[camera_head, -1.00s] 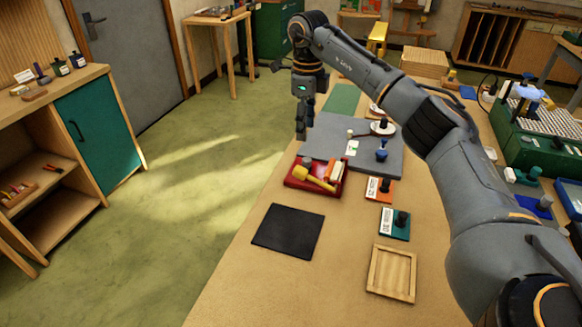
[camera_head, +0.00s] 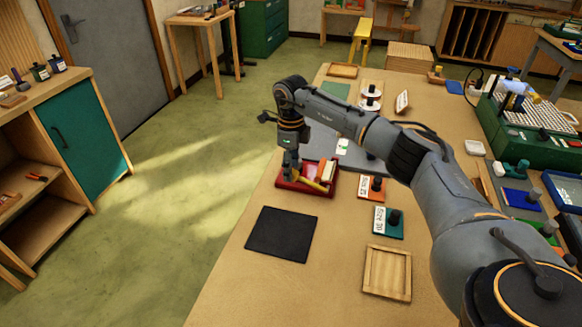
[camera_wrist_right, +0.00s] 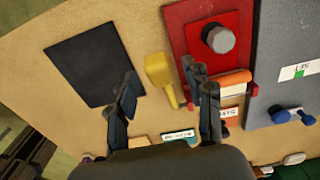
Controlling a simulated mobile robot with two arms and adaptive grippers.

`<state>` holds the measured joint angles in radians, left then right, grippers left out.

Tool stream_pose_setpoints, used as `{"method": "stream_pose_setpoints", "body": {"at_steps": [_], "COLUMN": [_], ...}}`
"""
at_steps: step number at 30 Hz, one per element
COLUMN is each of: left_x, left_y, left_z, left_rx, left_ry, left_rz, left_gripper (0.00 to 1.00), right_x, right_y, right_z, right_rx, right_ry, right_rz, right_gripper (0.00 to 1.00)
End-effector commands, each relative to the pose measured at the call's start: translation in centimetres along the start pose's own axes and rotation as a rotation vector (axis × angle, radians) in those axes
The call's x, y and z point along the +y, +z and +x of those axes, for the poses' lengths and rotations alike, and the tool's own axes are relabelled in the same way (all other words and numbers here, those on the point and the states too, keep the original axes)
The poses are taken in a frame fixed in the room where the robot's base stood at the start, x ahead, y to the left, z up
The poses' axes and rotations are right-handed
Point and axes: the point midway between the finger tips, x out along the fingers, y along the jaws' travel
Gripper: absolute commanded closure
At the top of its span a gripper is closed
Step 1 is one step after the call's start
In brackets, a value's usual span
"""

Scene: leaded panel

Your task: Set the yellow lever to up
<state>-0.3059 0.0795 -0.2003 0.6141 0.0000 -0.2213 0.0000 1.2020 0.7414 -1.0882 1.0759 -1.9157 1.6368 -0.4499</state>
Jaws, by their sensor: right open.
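A yellow mallet-shaped piece (camera_head: 313,185) lies at the near edge of a red tray (camera_head: 296,187); I cannot tell whether it is the yellow lever. It also shows in the wrist view (camera_wrist_right: 158,72), thick at one end and narrow at the other. No other part is clearly a yellow lever. My right gripper (camera_head: 290,172) points down at the left end of the red tray. In the wrist view its fingers (camera_wrist_right: 166,78) are apart, with the yellow piece seen between them and nothing held. My left gripper is not in view.
A black mat (camera_head: 280,234) lies nearer on the table, beside a shallow wooden frame (camera_head: 387,272).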

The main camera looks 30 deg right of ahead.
Motion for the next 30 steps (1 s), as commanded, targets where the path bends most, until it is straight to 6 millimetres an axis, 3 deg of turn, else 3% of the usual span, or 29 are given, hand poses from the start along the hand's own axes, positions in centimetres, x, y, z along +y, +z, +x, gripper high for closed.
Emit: {"method": "stream_pose_setpoints", "body": {"at_steps": [6,15,23,30], "left_x": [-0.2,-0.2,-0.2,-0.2], "left_y": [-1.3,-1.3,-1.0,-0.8], "left_z": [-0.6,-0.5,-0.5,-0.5], "left_rx": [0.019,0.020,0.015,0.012], "left_ry": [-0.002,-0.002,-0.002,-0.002], "left_rz": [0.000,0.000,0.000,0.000], "left_gripper": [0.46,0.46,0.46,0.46], "right_x": [0.0,0.0,0.0,0.0], "right_y": [0.0,0.0,0.0,0.0], "right_z": [1.7,2.0,2.0,1.9], "right_rx": [-0.001,-0.001,-0.001,-0.003], "right_ry": [0.000,0.000,0.000,-0.001], "right_rz": [0.001,0.001,0.001,0.001], "right_gripper": [0.49,0.49,1.00,1.00]}}
